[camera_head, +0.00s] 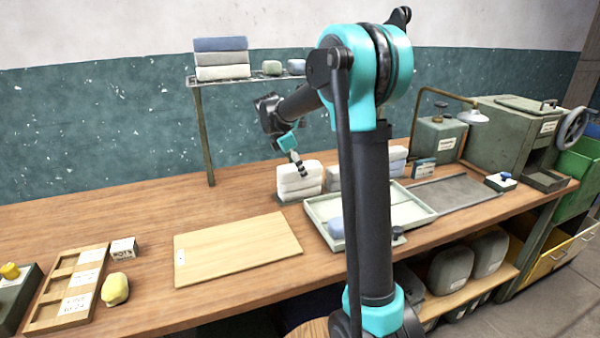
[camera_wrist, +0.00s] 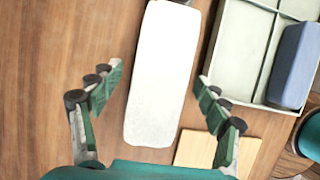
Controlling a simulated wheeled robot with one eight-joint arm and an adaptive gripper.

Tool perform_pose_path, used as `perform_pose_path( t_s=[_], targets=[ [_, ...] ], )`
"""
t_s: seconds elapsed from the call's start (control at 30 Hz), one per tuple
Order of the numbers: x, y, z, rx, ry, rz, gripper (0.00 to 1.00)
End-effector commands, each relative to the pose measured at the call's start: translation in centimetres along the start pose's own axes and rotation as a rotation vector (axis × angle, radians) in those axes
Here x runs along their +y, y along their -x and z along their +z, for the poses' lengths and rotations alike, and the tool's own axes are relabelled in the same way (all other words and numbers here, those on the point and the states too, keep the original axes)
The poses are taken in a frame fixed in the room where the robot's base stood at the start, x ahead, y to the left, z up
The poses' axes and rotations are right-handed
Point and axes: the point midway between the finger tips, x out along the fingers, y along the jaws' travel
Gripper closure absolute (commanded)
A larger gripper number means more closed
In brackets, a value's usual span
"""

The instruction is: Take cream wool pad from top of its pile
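The cream wool pad (camera_wrist: 165,70) lies on top of its pile, seen from above in the wrist view as a long pale block. In the head view the pile of cream pads (camera_head: 299,180) stands on the bench behind the tray. My gripper (camera_wrist: 155,90) is open and empty in the wrist view, its two fingers spread wide to the left and right of the pad's near part, apart from it. In the head view my gripper (camera_head: 300,167) is just above the pile; its fingertips are small there.
A divided tray (camera_head: 317,211) holding a blue pad (camera_wrist: 295,65) stands close right of the pile. Another pile (camera_head: 397,160) is partly hidden behind my arm. A shelf (camera_head: 215,82) with stacked pads rises behind.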

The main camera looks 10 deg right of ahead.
Motion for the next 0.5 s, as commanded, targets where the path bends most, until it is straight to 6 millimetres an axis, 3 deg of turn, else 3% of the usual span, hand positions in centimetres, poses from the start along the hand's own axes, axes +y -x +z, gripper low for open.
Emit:
perform_pose_path(
  t_s=[0.03,0.4,0.5],
  targets=[
    [0.00,0.01,-0.01,0.000,0.000,0.000,0.32],
    [0.00,0.03,-0.02,0.000,0.000,0.000,0.76],
    [0.00,0.03,-0.02,0.000,0.000,0.000,0.76]
  ],
)
